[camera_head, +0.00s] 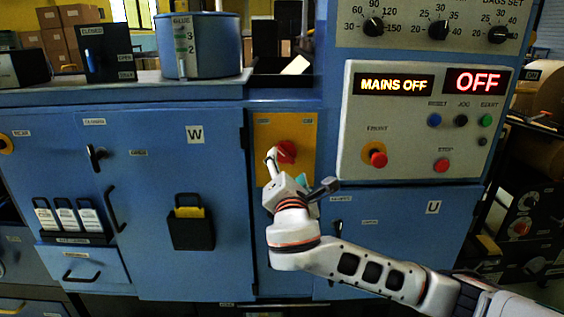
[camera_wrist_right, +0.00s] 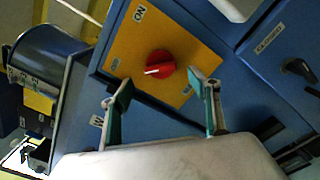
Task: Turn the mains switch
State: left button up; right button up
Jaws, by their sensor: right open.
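The mains switch is a red rotary knob (camera_head: 286,152) on a yellow plate (camera_head: 303,130) in the middle of the blue machine front. In the right wrist view the red knob (camera_wrist_right: 158,66) sits on its yellow plate (camera_wrist_right: 188,50), with a white pointer line on the knob and an "ON" label near one corner. My right gripper (camera_head: 294,168) is in front of the plate, partly covering it. In the wrist view its two fingers (camera_wrist_right: 165,102) are apart and empty, with the knob beyond and between them; I see no contact. My left gripper is not in view.
The control panel (camera_head: 407,141) right of the switch reads "MAINS OFF" and "OFF". It carries a red front knob (camera_head: 378,159) and several push buttons. A blue glue pot (camera_head: 213,58) stands on the ledge above. A black door handle (camera_head: 113,209) sticks out at left.

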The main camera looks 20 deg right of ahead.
aim_at(287, 156)
jog(key=x, duration=0.3)
jog(key=b+x, duration=0.1)
jog(key=x, duration=0.2)
jog(key=shift+w+d+f+b, duration=0.15)
jog(key=shift+w+f+b, duration=0.1)
jog(key=shift+b, duration=0.05)
jog(key=shift+w+d+r, duration=0.15)
jog(key=shift+w, duration=0.5)
jog(key=shift+r, duration=0.1)
jog(key=c, duration=1.1)
